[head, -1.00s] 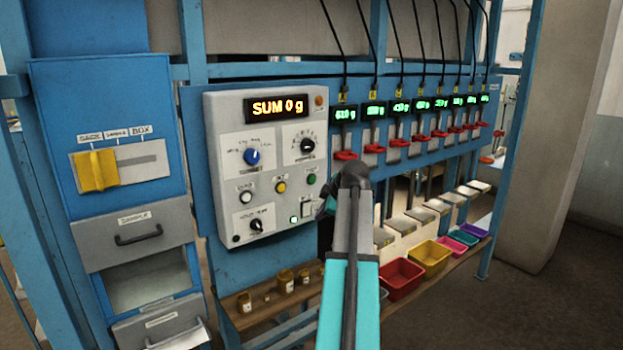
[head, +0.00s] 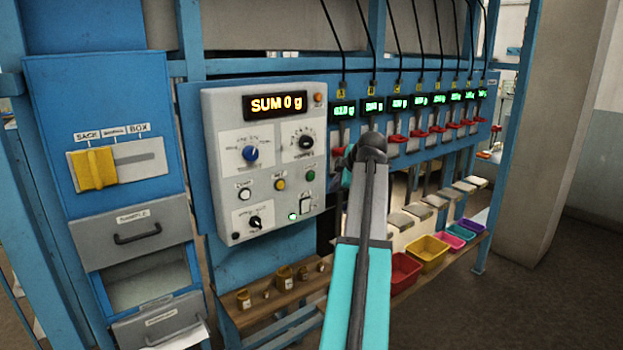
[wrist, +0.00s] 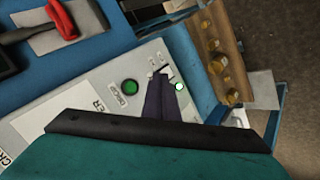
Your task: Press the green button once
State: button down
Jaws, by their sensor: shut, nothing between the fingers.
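The green button (head: 310,175) is a small round button at the right side of the grey control panel (head: 222,160). In the wrist view the green button (wrist: 131,87) shows large and uncovered, in a dark ring beside a small label. My gripper (wrist: 161,76) is shut and empty. Its dark fingers lie just right of the green button in the wrist view, apart from it in the picture. The gap between fingertips and panel cannot be judged. In the head view my arm hides the fingers.
The panel also bears a yellow button (head: 280,184), a white button (head: 244,193), a blue knob (head: 250,153) and a white rocker switch (head: 306,208) near a small lit green lamp (head: 293,216). Red clips and scales stand to the right. Jars (head: 284,276) and coloured bins (head: 431,252) sit below.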

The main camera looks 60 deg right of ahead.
jog(key=shift+w+d, duration=0.4)
jog(key=shift+w, duration=0.9)
jog(key=shift+w+d, duration=0.45)
jog(key=shift+w, duration=0.85)
jog(key=shift+w+d, duration=0.4)
jog(key=shift+w, duration=0.9)
jog(key=shift+w+d+b, duration=0.25)
jog(key=shift+w+b, duration=0.3)
jog(key=shift+w, duration=0.2)
dwell(0.5)
jog(key=shift+s, duration=0.2)
jog(key=shift+s+a, duration=0.25)
jog(key=shift+s, duration=0.35)
jog(key=s, duration=0.1)
jog(key=s+a, duration=0.1)
jog(key=s, duration=0.2)
jog(key=shift+s+a, duration=0.3)
jog(key=shift+s, duration=0.1)
dwell(0.4)
dwell(0.8)
